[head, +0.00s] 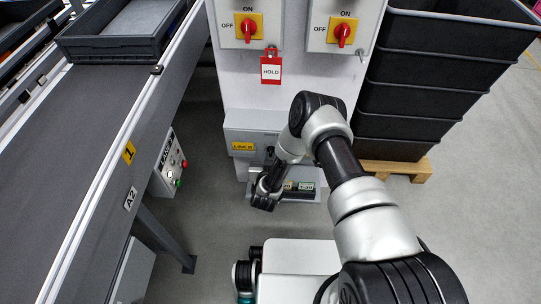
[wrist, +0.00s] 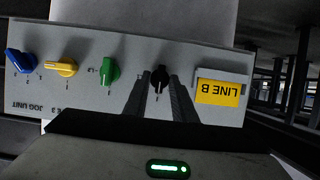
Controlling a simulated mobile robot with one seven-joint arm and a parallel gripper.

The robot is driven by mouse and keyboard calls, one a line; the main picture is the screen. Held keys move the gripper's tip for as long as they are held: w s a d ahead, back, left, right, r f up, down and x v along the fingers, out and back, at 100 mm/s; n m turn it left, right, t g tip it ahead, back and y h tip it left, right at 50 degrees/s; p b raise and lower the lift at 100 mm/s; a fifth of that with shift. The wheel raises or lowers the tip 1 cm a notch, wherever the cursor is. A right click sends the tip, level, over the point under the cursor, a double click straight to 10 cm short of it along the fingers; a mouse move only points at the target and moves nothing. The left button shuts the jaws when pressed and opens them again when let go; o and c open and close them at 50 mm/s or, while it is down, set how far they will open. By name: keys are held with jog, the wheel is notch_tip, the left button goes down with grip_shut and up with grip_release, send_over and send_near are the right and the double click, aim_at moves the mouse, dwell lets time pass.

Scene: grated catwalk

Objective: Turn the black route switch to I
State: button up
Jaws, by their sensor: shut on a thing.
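The black route switch (wrist: 160,75) is on the grey jog unit panel, beside the yellow LINE B label (wrist: 218,92). The panel shows upside down in the wrist view. My gripper (wrist: 160,88) has one finger on each side of the switch and is shut on it. The switch's handle stands about upright in that picture. Its position marks are too small to read. In the head view the grey unit (head: 252,124) is low on the white cabinet, and my arm hides much of its front.
Green (wrist: 109,72), yellow (wrist: 62,68) and blue (wrist: 19,61) knobs share the panel. Above are two red rotary switches (head: 248,27) (head: 343,32) and a red HOLD tag (head: 271,70). A conveyor (head: 95,110) runs left; black crates (head: 430,75) stand right.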

jog(key=o, duration=0.7)
jog(key=shift+c, duration=0.2)
jog(key=p+v, duration=0.4)
jog(key=v, duration=1.3)
jog(key=shift+s, duration=0.2)
